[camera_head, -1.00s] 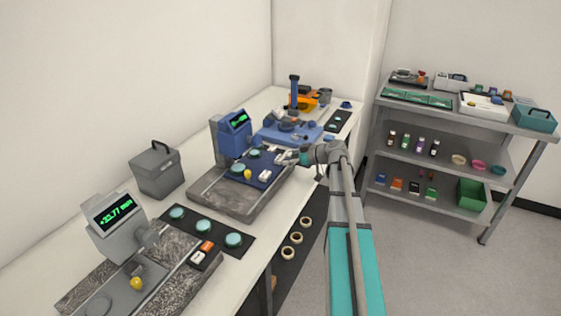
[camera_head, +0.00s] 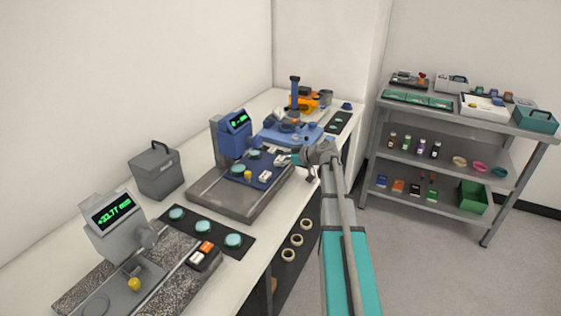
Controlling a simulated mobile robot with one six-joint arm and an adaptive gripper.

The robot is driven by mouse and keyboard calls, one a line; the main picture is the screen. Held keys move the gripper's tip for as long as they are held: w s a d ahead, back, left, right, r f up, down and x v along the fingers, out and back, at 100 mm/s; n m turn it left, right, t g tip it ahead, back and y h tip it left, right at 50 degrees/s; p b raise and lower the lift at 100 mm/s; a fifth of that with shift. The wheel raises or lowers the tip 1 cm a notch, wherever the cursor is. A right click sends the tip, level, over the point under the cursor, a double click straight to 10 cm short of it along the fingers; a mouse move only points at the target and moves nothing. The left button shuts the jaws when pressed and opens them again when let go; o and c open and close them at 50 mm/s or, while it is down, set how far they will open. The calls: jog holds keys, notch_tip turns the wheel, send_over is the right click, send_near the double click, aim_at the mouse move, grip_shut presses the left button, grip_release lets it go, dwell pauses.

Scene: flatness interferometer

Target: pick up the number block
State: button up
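No block with a readable number shows. Small whitish blocks lie on the dark blue plate (camera_head: 235,178) of the blue instrument: one block (camera_head: 265,175) near the plate's front edge and one block (camera_head: 281,161) further back, by my gripper. I cannot tell which is the number block. My gripper (camera_head: 287,159) is at the end of my arm, over the right side of the plate, beside the back block. Its fingers are too small to show whether they are open, shut or touching the block.
The blue instrument (camera_head: 233,138) with a green display stands left of the plate. A grey gauge (camera_head: 116,225) stands at the front and a blue fixture (camera_head: 290,133) behind. A shelf (camera_head: 440,157) is at right.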

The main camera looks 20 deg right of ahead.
aim_at(282, 158)
jog(key=c, duration=0.7)
jog(key=shift+r, duration=0.15)
notch_tip(282, 158, up, 3)
jog(key=p, duration=0.3)
jog(key=s+a+r+p, duration=0.2)
jog(key=s+r+p, duration=0.7)
jog(key=s, duration=0.5)
jog(key=shift+r+p, duration=0.4)
jog(key=shift+p, duration=0.1)
jog(key=shift+a, duration=0.1)
